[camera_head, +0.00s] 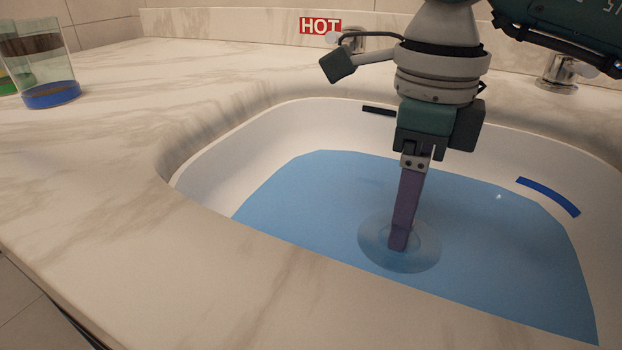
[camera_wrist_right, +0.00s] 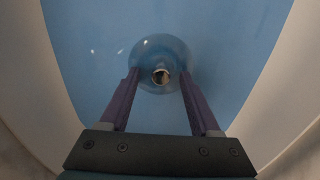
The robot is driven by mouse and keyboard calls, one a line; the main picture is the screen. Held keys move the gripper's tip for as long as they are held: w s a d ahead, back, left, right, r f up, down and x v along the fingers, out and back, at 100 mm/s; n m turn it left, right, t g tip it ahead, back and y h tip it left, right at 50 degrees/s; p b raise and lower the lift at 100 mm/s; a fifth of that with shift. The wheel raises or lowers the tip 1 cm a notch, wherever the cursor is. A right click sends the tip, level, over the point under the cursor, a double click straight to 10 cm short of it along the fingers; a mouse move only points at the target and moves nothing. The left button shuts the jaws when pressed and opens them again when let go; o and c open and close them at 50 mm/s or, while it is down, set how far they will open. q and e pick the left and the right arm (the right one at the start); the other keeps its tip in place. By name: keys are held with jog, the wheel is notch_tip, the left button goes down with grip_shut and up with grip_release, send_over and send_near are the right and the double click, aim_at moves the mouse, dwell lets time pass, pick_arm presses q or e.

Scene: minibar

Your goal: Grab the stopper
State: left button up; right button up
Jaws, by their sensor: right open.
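The stopper (camera_head: 425,253) is a round, pale disc at the bottom of the sink, seen through blue water. In the right wrist view my right gripper (camera_wrist_right: 160,75) is open, with one finger on each side of the central part and nothing held. Whether the fingertips touch the disc, I cannot tell. My left gripper is not in view.
The white sink (camera_head: 235,150) has a blue strip (camera_head: 548,196) and a black strip (camera_head: 379,111) on its wall. A HOT sign (camera_head: 320,25) and metal taps (camera_head: 557,75) stand behind. A clear glass (camera_head: 40,65) stands at the far left of the marble counter (camera_head: 110,180).

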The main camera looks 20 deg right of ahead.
grip_shut()
dwell(0.5)
